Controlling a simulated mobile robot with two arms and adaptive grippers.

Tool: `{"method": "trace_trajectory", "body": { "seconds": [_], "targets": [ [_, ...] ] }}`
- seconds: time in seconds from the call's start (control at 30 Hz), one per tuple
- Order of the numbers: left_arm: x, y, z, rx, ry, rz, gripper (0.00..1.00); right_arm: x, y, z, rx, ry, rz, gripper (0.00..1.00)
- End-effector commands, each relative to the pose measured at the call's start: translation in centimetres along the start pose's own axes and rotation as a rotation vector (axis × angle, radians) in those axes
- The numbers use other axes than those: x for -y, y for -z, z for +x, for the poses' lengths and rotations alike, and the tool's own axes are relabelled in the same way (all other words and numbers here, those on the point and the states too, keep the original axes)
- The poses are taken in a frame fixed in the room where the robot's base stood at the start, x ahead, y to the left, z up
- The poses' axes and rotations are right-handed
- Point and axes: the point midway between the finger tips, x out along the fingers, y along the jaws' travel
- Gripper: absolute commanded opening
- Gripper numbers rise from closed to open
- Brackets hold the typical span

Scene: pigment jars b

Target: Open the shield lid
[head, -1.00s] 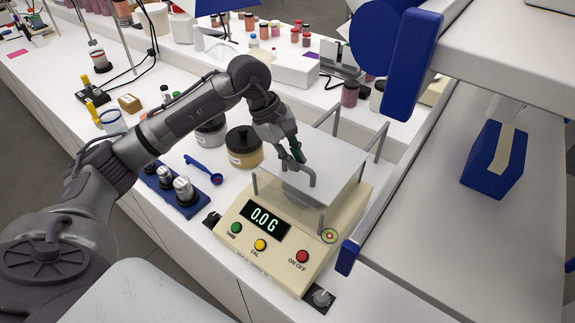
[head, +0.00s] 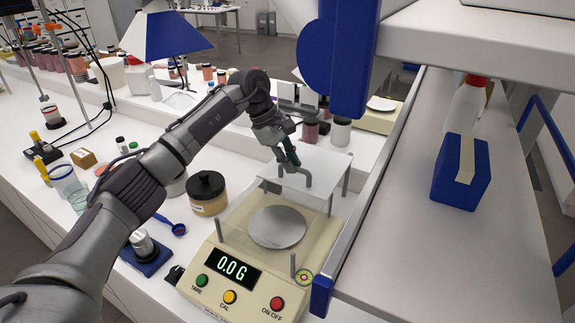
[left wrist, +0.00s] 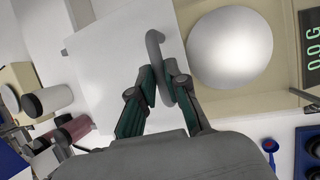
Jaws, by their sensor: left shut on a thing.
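The shield lid (head: 322,166) is a pale flat plate with a grey hooked handle (head: 308,176), over the back part of the cream scale (head: 235,247). The round metal pan (head: 277,227) in front of it is uncovered. My left gripper (head: 292,167) is shut on the lid's handle. In the left wrist view, the two fingers of my left gripper (left wrist: 164,92) close around the handle (left wrist: 156,50), with the lid (left wrist: 110,60) behind and the bare pan (left wrist: 230,47) to the right. The scale display reads 0.0 G. My right gripper is not in view.
A black-lidded jar (head: 207,194) stands left of the scale, with a blue spoon (head: 172,225) near it. A raised shelf (head: 420,250) with a blue box (head: 461,171) borders the scale on the right. Grey posts (head: 293,266) stand at the scale's corners.

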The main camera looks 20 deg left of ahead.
Motion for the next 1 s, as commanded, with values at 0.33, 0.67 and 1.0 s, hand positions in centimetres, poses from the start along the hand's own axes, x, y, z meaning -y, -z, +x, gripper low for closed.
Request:
{"method": "trace_trajectory", "body": {
  "seconds": [0.33, 0.67, 1.0],
  "targets": [
    [-0.1, 0.0, -0.1, 0.000, -0.003, 0.001, 0.36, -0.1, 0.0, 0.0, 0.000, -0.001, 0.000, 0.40],
    [0.0, 0.0, -0.2, 0.000, -0.001, 0.000, 0.39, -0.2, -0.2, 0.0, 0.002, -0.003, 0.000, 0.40],
    [-0.1, 0.0, -5.5, -0.001, -0.006, 0.001, 0.39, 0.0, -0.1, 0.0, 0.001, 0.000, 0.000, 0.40]
  ]
}}
